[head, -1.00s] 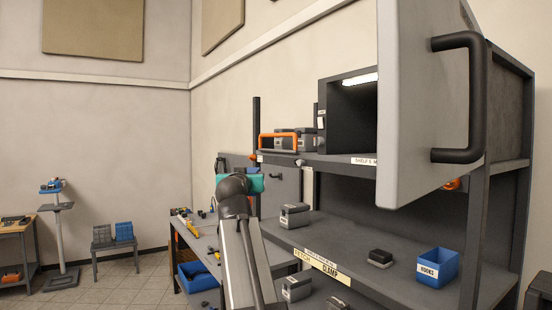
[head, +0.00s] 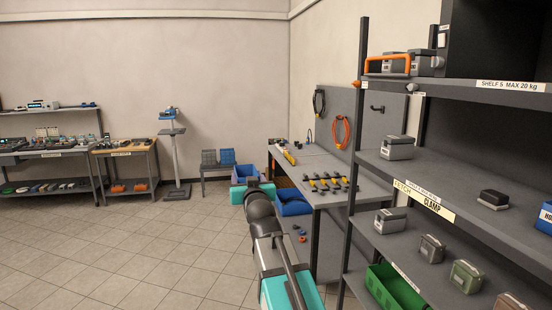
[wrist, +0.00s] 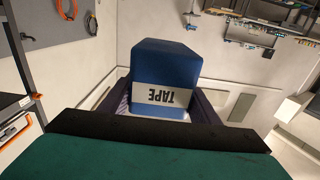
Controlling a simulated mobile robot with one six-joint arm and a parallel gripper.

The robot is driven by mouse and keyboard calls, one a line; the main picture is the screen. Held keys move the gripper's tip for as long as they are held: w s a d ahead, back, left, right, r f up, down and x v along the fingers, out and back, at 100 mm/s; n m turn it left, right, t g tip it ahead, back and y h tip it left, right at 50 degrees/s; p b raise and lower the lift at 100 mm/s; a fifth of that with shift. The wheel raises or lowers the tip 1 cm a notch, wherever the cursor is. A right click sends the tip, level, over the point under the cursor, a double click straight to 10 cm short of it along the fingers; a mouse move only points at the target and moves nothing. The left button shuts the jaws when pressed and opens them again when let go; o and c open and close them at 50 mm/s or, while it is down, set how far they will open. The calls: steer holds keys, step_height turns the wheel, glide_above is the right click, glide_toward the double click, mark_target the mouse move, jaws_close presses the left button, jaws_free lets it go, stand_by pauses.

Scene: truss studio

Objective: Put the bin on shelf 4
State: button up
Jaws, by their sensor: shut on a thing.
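The blue bin (wrist: 165,65) labelled TAPE, its lettering upside down, fills the middle of the wrist view. My gripper (wrist: 160,108) is shut on it, with a dark finger on each side. In the head view my arm reaches away from me, and a blue bin (head: 237,194) shows at its far end, partly hidden by the arm. The upper shelf of the rack reads SHELF 5 (head: 510,87). The shelf below it (head: 440,180) has a small label that I cannot read, partly behind a FETCH CLAMP sign (head: 423,200).
A blue bin (head: 545,218) and a dark block (head: 493,199) stand on the shelf under shelf 5, with a grey case (head: 397,147) at its left. A green bin (head: 390,287) is lower. A workbench (head: 345,190) stands left of the rack. The floor at left is clear.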

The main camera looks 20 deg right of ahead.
steer(key=a+f+n+y+b, duration=0.1)
steer(key=a+f+n+y, duration=0.1)
steer(key=a+f, duration=0.7)
steer(key=s+a+y, duration=0.1)
steer(key=a, duration=0.2)
steer(key=shift+s+d+f, duration=0.1)
steer(key=shift+f, duration=0.05)
